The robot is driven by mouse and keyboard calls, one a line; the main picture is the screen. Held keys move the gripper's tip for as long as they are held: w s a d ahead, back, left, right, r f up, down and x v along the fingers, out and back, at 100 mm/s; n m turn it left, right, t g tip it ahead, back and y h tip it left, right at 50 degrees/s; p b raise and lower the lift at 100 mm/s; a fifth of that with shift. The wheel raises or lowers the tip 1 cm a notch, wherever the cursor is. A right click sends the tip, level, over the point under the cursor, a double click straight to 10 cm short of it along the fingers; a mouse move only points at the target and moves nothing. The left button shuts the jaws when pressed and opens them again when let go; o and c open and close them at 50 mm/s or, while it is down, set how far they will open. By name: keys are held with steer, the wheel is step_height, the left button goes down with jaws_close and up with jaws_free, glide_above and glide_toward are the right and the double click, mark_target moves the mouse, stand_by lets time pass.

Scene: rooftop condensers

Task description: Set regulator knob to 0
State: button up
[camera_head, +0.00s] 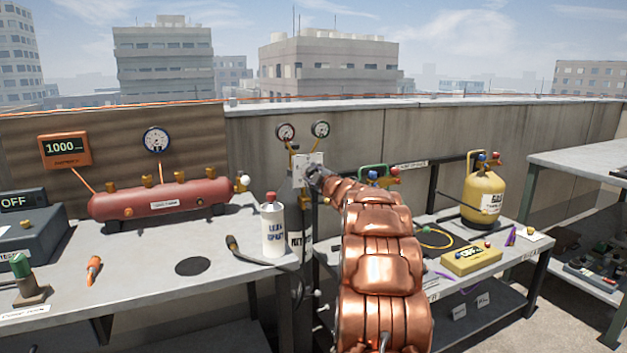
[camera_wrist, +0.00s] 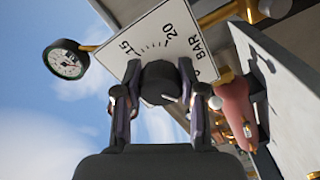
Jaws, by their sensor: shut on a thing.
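The regulator has a white dial plate (camera_head: 308,163), with two round gauges (camera_head: 285,131) above it, on top of a dark cylinder. In the wrist view the plate (camera_wrist: 150,38) is tilted and shows 15, 20 and BAR; the rest is cut off or covered. The dark regulator knob (camera_wrist: 161,83) stands in front of the plate. My gripper (camera_wrist: 160,76) is shut on the knob, one finger on each side. In the head view my gripper (camera_head: 316,174) is at the plate, and the knob is hidden. The pointer mark cannot be made out.
A red tank (camera_head: 165,202), a white spray bottle (camera_head: 272,229) and a display reading 1000 (camera_head: 64,149) are at the left bench. A yellow cylinder (camera_head: 483,194) and a yellow box (camera_head: 470,259) stand on the right bench. A concrete wall (camera_head: 440,140) runs behind.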

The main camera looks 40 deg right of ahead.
steer(key=shift+d+f+n+b, duration=0.1)
steer(key=shift+n+b, duration=0.55)
steer(key=shift+n, duration=0.75)
steer(key=o, duration=1.1)
steer(key=shift+o, duration=0.2)
steer(key=shift+s, duration=0.1)
steer(key=v, duration=1.2)
